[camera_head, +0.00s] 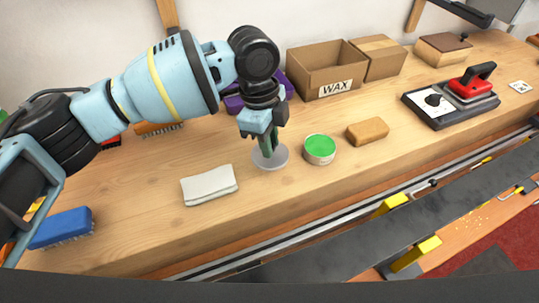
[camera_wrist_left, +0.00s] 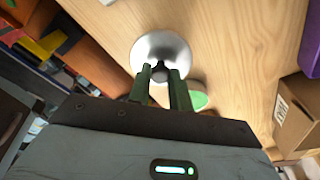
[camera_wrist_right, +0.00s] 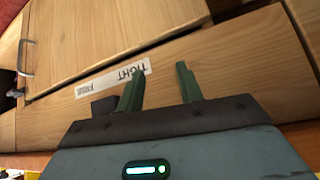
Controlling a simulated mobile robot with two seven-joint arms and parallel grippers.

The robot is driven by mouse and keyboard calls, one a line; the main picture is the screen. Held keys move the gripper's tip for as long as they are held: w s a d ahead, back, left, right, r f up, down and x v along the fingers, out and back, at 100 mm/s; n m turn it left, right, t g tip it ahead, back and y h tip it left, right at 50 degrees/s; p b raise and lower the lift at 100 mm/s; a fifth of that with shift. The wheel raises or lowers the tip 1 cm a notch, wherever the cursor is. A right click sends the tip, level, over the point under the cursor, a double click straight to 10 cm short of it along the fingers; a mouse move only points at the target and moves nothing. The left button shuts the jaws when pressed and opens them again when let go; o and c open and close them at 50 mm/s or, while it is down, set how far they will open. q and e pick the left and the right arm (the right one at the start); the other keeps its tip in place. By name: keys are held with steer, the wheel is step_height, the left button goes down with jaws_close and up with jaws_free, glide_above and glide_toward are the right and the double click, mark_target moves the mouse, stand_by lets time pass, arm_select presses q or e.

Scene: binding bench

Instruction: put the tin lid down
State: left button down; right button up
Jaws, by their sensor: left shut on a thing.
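The tin lid (camera_head: 281,160) is a round silver-grey disc with a small dark knob. My left gripper (camera_head: 267,149) points down and is shut on the knob. The lid looks level, low over the bench beside the green-filled tin; I cannot tell whether it touches the wood. The lid also shows in the left wrist view (camera_wrist_left: 158,46), between the fingertips. The open tin (camera_head: 320,150) stands just right of the lid, its green contents uncovered. My right gripper (camera_wrist_right: 160,80) shows only in its own wrist view, open and empty, before a wooden front with a label.
A folded pale cloth (camera_head: 209,185) lies left of the lid. A tan block (camera_head: 367,132) lies right of the tin. A WAX box (camera_head: 327,73) and a purple object (camera_head: 234,104) stand behind. A blue brush (camera_head: 62,228) is far left. Bare wood lies in front of the lid.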

arm_select(q)
steer(key=shift+f, duration=2.35)
steer(key=shift+f, duration=0.2)
steer(key=c, duration=1.3)
jaws_free()
steer(key=shift+r, duration=0.15)
steer(key=r, duration=0.4)
steer(key=a+r, duration=0.1)
steer(key=r, duration=0.7)
steer(key=shift+w+a, duration=0.3)
steer(key=shift+w, duration=0.05)
steer(key=shift+s+f, duration=0.1)
